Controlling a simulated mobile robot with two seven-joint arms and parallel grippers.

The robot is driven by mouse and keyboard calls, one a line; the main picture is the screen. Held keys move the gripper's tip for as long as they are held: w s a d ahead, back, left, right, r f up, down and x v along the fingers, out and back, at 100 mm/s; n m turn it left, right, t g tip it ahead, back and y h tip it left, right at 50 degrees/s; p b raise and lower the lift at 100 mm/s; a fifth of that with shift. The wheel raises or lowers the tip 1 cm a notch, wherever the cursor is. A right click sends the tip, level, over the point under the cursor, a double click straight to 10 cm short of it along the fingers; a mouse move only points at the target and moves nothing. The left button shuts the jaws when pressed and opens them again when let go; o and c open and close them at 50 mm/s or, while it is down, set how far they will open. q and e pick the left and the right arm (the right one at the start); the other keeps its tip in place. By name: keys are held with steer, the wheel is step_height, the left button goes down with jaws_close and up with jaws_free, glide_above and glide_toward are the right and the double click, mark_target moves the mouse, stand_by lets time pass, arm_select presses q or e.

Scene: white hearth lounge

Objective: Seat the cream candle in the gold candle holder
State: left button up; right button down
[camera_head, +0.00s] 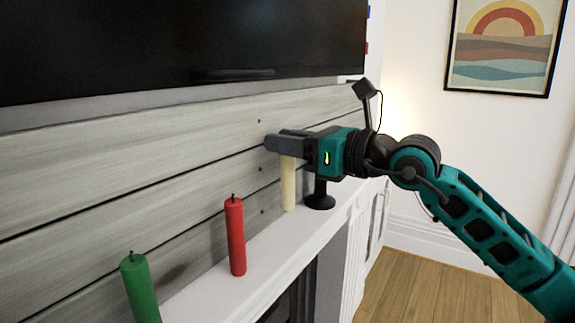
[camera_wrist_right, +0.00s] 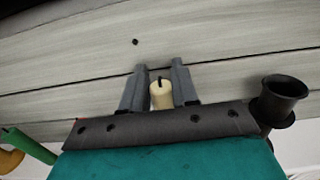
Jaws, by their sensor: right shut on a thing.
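The cream candle (camera_head: 288,185) is upright in my right gripper (camera_head: 285,143), which is shut on its upper end. Its lower end is at the mantel top; I cannot tell whether it touches. In the right wrist view the cream candle (camera_wrist_right: 161,95) stands between the two fingers (camera_wrist_right: 160,92), wick up. A gold-coloured piece (camera_wrist_right: 10,161), perhaps the gold candle holder, shows partly at the lower left edge of the wrist view, by the green candle. No gold holder shows in the head view. My left gripper is not in view.
A black candle holder (camera_head: 320,198) stands just right of the cream candle; its cup (camera_wrist_right: 281,95) is empty. A red candle (camera_head: 236,236) and a green candle (camera_head: 140,288) stand left along the white mantel (camera_head: 262,262). The plank wall (camera_head: 130,160) is close behind, a dark screen (camera_head: 180,45) above.

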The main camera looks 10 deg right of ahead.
step_height(320, 180, up, 2)
arm_select(q)
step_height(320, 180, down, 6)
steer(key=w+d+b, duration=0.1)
steer(key=b, duration=0.7)
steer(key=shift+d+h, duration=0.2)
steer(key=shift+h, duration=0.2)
arm_select(e)
steer(key=v, duration=1.9)
steer(key=shift+s, duration=0.4)
steer(key=shift+d+r, duration=0.1)
steer(key=shift+r, duration=0.05)
